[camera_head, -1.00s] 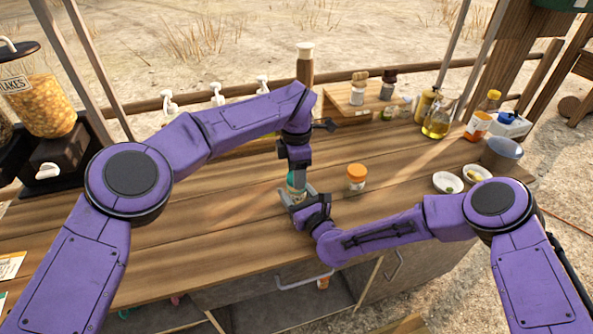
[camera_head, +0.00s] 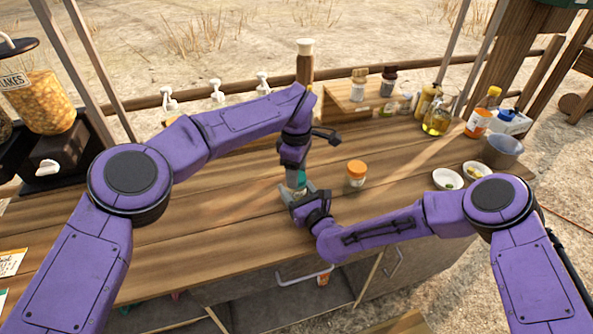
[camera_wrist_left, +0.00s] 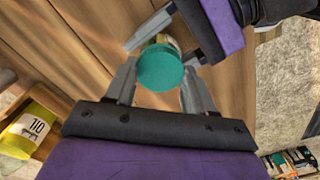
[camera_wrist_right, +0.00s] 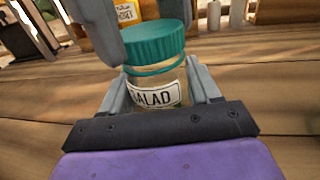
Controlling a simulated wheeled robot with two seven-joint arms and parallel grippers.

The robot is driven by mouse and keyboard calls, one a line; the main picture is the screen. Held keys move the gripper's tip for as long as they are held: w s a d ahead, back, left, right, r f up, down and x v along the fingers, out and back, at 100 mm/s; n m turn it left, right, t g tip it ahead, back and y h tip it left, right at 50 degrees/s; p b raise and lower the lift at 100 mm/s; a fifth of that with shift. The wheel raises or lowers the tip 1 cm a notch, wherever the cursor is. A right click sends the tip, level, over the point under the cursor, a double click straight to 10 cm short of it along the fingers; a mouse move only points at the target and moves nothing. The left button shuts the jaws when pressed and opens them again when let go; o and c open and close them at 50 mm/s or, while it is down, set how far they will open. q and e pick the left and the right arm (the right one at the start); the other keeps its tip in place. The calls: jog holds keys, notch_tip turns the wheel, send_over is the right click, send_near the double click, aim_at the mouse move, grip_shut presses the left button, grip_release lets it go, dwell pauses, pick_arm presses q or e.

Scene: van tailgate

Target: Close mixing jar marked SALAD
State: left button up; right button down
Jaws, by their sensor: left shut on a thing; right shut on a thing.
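The SALAD jar is clear with a white label and a teal lid; the right wrist view shows its label (camera_wrist_right: 155,95) and lid (camera_wrist_right: 152,42). It stands upright on the counter, largely hidden by my grippers in the head view. My left gripper (camera_head: 296,180) points down from above, shut on the teal lid, which also shows in the left wrist view (camera_wrist_left: 160,68). My right gripper (camera_wrist_right: 160,88) is shut on the jar's body from the side, low over the counter. The lid sits on the jar's mouth; I cannot tell how tightly.
An orange-lidded jar (camera_head: 356,174) stands just right of my grippers. Two small white bowls (camera_head: 447,179) and a metal pot (camera_head: 502,151) are further right. Bottles and a raised wooden shelf (camera_head: 365,112) are behind. The counter's left side (camera_head: 190,215) is clear.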

pick_arm(q)
jog(key=m, duration=1.3)
jog(key=o, duration=1)
